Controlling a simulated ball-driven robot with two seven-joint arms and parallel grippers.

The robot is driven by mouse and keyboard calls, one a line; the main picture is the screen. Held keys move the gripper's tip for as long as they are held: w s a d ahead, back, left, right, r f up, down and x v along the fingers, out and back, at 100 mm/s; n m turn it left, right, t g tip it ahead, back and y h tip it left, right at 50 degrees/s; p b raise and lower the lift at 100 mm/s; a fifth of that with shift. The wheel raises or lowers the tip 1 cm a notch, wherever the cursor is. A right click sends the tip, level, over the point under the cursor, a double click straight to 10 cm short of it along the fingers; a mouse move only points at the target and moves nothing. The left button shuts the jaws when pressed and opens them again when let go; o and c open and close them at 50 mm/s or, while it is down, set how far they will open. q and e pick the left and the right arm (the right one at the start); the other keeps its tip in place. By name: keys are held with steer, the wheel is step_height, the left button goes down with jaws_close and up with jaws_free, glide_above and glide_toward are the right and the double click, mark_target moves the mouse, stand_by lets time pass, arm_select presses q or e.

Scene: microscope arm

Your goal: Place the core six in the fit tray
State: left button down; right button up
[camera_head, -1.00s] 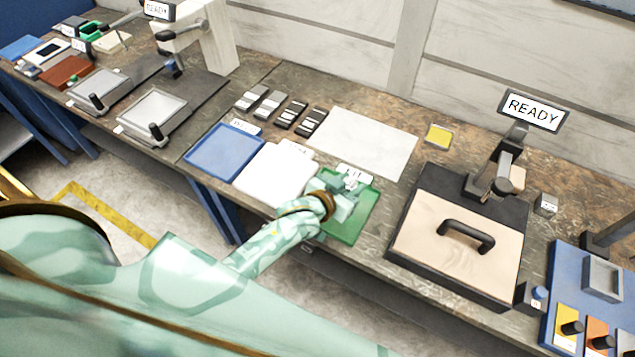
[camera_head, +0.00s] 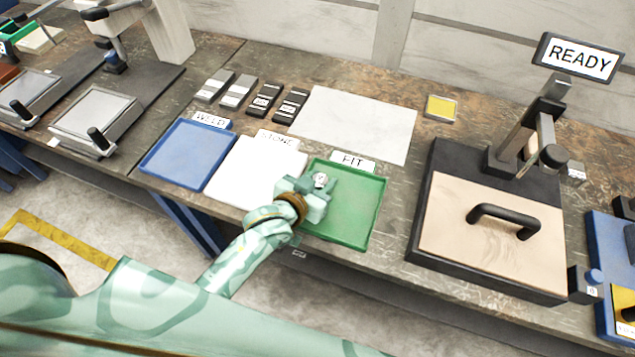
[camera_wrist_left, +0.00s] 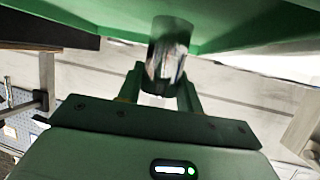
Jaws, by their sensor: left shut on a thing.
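The number on the core is not legible. I cannot tell whether it touches the tray floor. My right gripper is not in view.
A white STONE tray (camera_head: 258,174) and a blue WELD tray (camera_head: 188,154) stand left of the fit tray. A pale sheet (camera_head: 355,122) and several small blocks (camera_head: 265,100) lie behind. A black-framed plate with a handle (camera_head: 490,230) stands to the right.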

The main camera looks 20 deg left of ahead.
arm_select(q)
steer(key=shift+r, duration=0.2)
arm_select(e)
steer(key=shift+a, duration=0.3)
arm_select(q)
steer(key=shift+f, duration=0.1)
steer(key=c, duration=1.2)
jaws_free()
steer(key=shift+f, duration=0.1)
steer(key=shift+o, duration=1.3)
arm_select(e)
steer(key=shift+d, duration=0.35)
